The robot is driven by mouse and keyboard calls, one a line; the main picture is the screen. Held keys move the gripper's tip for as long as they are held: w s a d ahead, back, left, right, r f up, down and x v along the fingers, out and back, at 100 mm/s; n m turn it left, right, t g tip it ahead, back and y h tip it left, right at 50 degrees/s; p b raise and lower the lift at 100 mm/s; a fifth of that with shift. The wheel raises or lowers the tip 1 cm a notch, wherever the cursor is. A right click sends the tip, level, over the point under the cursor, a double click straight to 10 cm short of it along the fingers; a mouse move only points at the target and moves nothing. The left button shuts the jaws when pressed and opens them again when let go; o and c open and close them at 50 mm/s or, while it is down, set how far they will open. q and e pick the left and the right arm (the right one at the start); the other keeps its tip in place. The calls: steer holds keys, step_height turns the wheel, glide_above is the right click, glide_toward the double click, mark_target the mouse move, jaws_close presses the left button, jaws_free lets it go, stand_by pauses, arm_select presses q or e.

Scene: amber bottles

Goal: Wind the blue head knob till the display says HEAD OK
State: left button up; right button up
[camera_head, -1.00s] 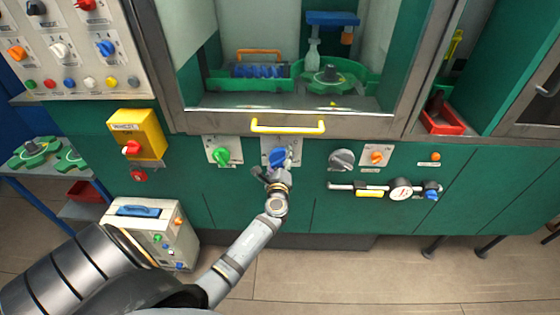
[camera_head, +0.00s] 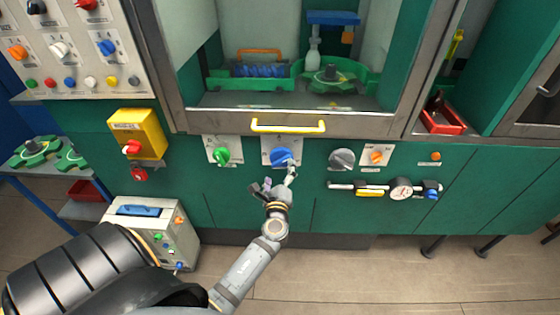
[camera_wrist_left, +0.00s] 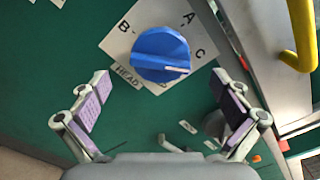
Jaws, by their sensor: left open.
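The blue head knob (camera_head: 281,157) sits on a white lettered plate (camera_head: 268,142) on the green front below the yellow handle. In the left wrist view the knob (camera_wrist_left: 160,54) fills the upper middle, with HEAD printed beside it. Its white pointer line aims right, to the side of C. My left gripper (camera_head: 273,181) is open and empty, just below and in front of the knob. In the wrist view its purple-padded fingers (camera_wrist_left: 162,84) are spread wide, clear of the knob. I cannot make out a readable HEAD OK display. My right gripper is not in view.
A green knob (camera_head: 221,156) is left of the blue one; a grey knob (camera_head: 342,159) and an orange knob (camera_head: 376,157) are to its right. The yellow handle (camera_head: 288,125) juts out above. A gauge pipe (camera_head: 385,189) runs lower right. A yellow box (camera_head: 137,134) hangs at left.

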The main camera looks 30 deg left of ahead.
arm_select(q)
steer(key=v, duration=0.5)
steer(key=shift+s+d, duration=0.1)
steer(key=shift+s, duration=0.1)
steer(key=s+d+f+n+g+h, duration=0.2)
steer(key=s+f+n+g+h, duration=0.15)
steer(key=f, duration=1.15)
steer(key=s+d+f+n+g+h, duration=0.1)
steer(key=s+f+n+g+h, duration=0.3)
steer(key=f, duration=1.1)
steer(key=s+f+n+g, duration=0.2)
steer(key=s+f+n, duration=0.2)
steer(key=s, duration=0.6)
steer(key=s+f+n+g+h, duration=0.1)
steer(key=s+f+n, duration=0.3)
steer(key=s+f, duration=0.4)
steer(key=s+f+n+g, duration=0.3)
steer(key=s+f, duration=0.4)
steer(key=s, duration=0.6)
steer(key=shift+n, duration=0.45)
steer(key=shift+s+f+g, duration=0.1)
steer(key=shift+g, duration=0.15)
